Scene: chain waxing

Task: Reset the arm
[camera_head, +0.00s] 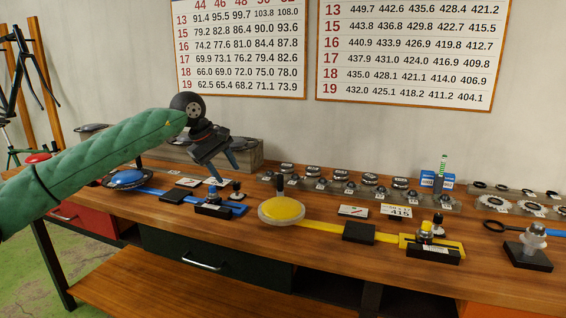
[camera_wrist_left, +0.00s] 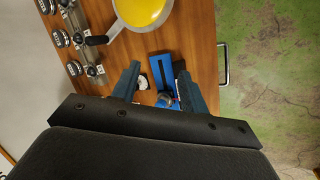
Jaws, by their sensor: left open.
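My left arm comes in from the left in the head view, in a green sleeve. My left gripper (camera_head: 225,172) hangs above the wooden workbench (camera_head: 330,262), tilted down, over the area of the blue station (camera_head: 222,207). In the left wrist view its two fingers (camera_wrist_left: 162,88) are apart, with nothing held between them. The blue station (camera_wrist_left: 165,72) lies below and beyond the fingertips there. My right gripper is in neither view.
A yellow pan (camera_head: 281,210) with a yellow station (camera_head: 430,245) stands right of the gripper. A blue pan (camera_head: 128,178) is to the left. Several small parts line the back of the bench. Number charts (camera_head: 410,55) hang on the wall. A clear-topped stand (camera_head: 533,240) is at the right.

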